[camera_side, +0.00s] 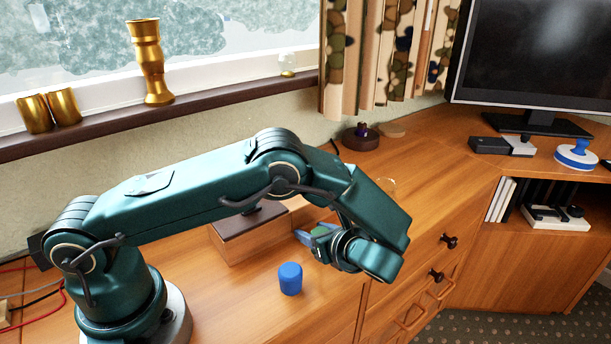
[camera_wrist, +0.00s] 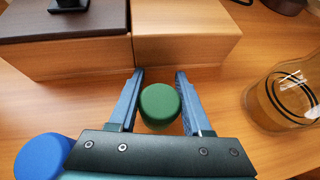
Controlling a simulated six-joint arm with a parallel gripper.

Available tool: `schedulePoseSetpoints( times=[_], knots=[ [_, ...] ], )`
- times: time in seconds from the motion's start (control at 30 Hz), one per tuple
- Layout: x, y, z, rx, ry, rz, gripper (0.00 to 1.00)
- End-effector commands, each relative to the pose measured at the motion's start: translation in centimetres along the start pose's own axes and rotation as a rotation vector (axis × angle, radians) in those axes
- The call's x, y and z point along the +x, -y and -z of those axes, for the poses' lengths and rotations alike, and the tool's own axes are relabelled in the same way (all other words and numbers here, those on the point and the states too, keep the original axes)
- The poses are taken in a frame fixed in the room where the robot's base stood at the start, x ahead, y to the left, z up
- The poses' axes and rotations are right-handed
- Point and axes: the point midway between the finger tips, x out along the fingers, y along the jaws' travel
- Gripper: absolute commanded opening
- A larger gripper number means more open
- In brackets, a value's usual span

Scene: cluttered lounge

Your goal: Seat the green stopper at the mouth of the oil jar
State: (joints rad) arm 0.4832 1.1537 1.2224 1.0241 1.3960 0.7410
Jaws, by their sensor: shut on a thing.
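The green stopper (camera_wrist: 160,104) is a round-topped plug between the two blue fingers of my gripper (camera_wrist: 159,78) in the wrist view. My gripper is shut on it. In the side view my gripper (camera_side: 311,236) is over the desk, and only a little green shows beside its fingers. The oil jar (camera_wrist: 285,98) appears to be the clear glass vessel with dark rings at the right of the wrist view, apart from the stopper. In the side view a faint glass rim (camera_side: 388,184) shows behind my arm; the rest is hidden.
A blue cylinder (camera_side: 290,279) stands on the desk in front of my gripper; it also shows at lower left in the wrist view (camera_wrist: 42,158). A wooden box (camera_side: 238,243) with a dark, knobbed lid lies behind. A monitor (camera_side: 540,60) stands far right.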

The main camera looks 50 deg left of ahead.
Motion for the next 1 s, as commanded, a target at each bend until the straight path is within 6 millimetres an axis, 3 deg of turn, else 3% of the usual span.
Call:
schedulePoseSetpoints(
  times=[0.23, 0.7, 1.0],
  knots=[
    [-0.6, 0.1, -1.1, -0.002, -0.001, 0.002, 0.0],
    [-4.3, 0.1, -7.9, -0.004, -0.001, 0.002, 0.0],
    [-4.8, 0.0, -8.8, 0.0, 0.001, 0.0, 0.0]
  ],
)
